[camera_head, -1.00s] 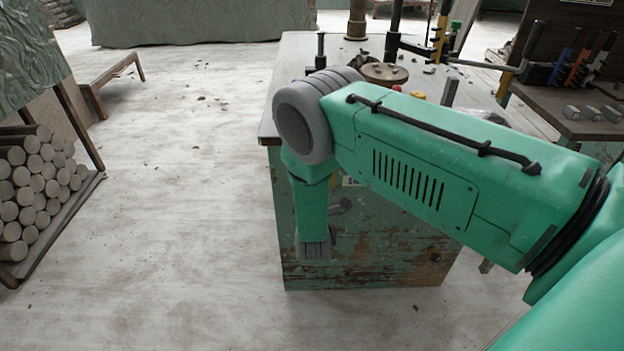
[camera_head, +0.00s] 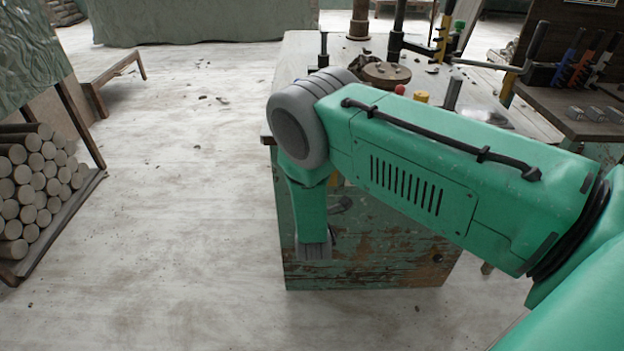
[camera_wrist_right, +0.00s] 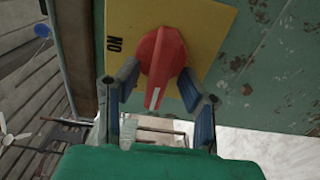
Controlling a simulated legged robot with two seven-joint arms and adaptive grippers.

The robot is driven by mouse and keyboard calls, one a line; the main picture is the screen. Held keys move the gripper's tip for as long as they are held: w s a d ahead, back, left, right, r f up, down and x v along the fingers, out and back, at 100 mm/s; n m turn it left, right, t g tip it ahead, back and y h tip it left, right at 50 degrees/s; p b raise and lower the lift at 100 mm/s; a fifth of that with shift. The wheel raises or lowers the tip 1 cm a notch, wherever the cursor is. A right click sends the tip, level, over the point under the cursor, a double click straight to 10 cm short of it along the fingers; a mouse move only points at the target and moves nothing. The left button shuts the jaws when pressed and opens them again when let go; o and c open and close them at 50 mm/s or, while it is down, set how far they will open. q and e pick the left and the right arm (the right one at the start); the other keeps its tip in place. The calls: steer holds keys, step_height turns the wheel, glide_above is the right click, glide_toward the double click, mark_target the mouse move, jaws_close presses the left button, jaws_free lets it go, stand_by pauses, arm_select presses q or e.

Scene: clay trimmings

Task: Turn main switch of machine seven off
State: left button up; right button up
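The main switch is a red rotary knob (camera_wrist_right: 162,58) on a yellow plate (camera_wrist_right: 213,28), fixed to a green panel with worn paint. The knob's white pointer line aims at the picture's bottom, and rotated black lettering, "ON", shows on the plate's left. My right gripper (camera_wrist_right: 159,78) is open, its blue-grey fingertips on either side of the knob; I cannot tell whether they touch it. In the head view my right arm (camera_head: 440,165) bends down before a worn green cabinet (camera_head: 365,255) and hides the switch. No machine number is readable. My left gripper is out of view.
The cabinet top (camera_head: 300,65) holds a round wooden disc (camera_head: 386,74), small red and yellow knobs and upright rods. A tool bench (camera_head: 590,128) stands right. Stacked clay cylinders (camera_head: 38,185) lie on a rack at left.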

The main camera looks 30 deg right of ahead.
steer(key=shift+r, duration=0.1)
steer(key=v, duration=1.2)
steer(key=shift+f, duration=0.25)
